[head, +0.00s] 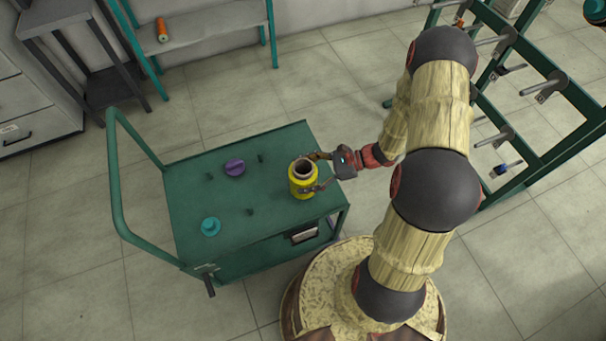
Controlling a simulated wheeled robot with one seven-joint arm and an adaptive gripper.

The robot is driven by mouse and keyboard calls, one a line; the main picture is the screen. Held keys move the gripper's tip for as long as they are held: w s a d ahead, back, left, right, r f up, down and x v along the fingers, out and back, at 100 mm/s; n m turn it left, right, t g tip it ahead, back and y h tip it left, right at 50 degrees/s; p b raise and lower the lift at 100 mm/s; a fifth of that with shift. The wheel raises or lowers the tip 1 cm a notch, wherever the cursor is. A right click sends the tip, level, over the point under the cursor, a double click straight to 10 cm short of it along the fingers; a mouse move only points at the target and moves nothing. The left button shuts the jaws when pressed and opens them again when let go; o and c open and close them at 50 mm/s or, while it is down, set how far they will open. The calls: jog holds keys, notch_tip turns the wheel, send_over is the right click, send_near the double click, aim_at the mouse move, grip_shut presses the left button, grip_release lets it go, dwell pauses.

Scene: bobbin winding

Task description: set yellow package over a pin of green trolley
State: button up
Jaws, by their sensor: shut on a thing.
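The yellow package (302,183) is a short upright spool with a hollow brown core, over the right part of the green trolley (283,145). My gripper (312,174) comes from the right and is shut around its side. I cannot tell whether the package touches the trolley top or hangs just above it, or whether a pin is under it. Bare dark pins stand on the top: a left pin (209,176), a back pin (260,157) and a front pin (249,211).
A green rack with pegs (545,87) stands at the right. A green shelf (205,27) holds an orange spool (162,30) at the back.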

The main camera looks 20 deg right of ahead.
jog(key=shift+f+b, duration=0.65)
jog(key=shift+f, duration=0.5)
jog(key=o, duration=1.5)
jog(key=v, duration=1.2)
jog(key=shift+d+f, duration=0.1)
